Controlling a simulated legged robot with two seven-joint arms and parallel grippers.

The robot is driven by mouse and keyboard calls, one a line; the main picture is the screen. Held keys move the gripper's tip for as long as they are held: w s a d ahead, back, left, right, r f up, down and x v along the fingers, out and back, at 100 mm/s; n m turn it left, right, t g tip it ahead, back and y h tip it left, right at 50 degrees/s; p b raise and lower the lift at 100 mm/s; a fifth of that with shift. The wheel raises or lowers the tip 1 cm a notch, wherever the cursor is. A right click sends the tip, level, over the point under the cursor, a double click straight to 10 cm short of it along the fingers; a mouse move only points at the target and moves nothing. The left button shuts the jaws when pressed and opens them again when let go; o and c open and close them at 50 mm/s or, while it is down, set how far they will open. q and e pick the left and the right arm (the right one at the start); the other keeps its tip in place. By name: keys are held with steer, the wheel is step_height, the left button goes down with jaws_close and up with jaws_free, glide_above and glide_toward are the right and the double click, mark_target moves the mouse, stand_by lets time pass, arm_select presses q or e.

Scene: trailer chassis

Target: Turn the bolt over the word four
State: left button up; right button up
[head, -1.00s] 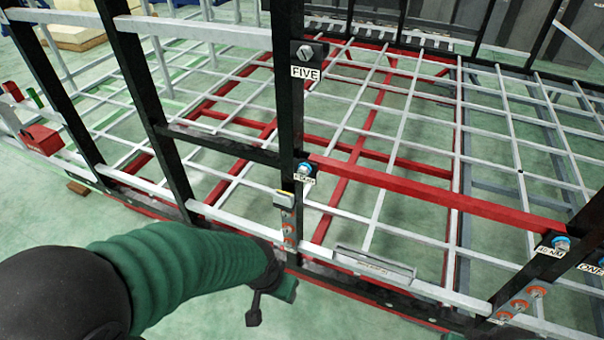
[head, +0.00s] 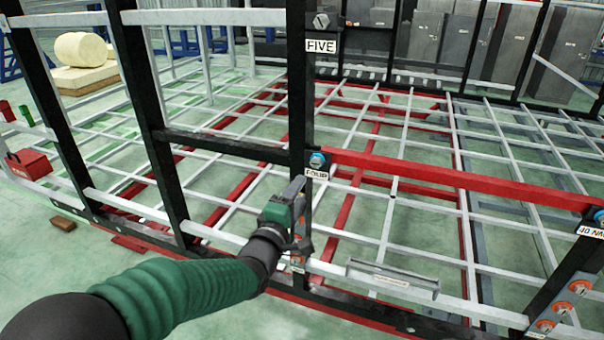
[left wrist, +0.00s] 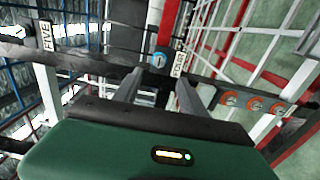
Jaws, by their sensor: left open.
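A blue-ringed bolt (head: 317,160) sits on the black upright post, just above a white label reading FOUR (head: 316,174). In the left wrist view the bolt (left wrist: 159,60) shows ahead, beyond the fingertips, with its label (left wrist: 178,64) beside it. My left gripper (head: 301,192) is in front of the post, a little below the label. It is open and empty, with its two fingers (left wrist: 168,90) apart and pointing toward the post. It appears clear of the bolt. My right gripper is out of view.
A bolt (head: 321,20) above the label FIVE (head: 321,46) is higher on the same post. A red crossbar (head: 450,178) runs right from the FOUR bolt. A red box (head: 30,163) is at far left.

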arm_select(q)
glide_toward(315, 165)
steer(key=d, duration=0.2)
steer(key=w, duration=0.5)
steer(key=w+p, duration=0.1)
steer(key=w, duration=0.1)
steer(key=shift+w+a+r, duration=0.15)
steer(key=shift+w+a, duration=0.1)
steer(key=shift+w, duration=0.05)
steer(key=shift+w+d, duration=0.15)
steer(key=shift+w, duration=0.2)
steer(key=shift+w+d, duration=0.2)
steer(key=shift+d, duration=0.8)
steer(key=shift+a, duration=0.55)
steer(key=c, duration=0.8)
steer(key=shift+c, duration=1.1)
jaws_close()
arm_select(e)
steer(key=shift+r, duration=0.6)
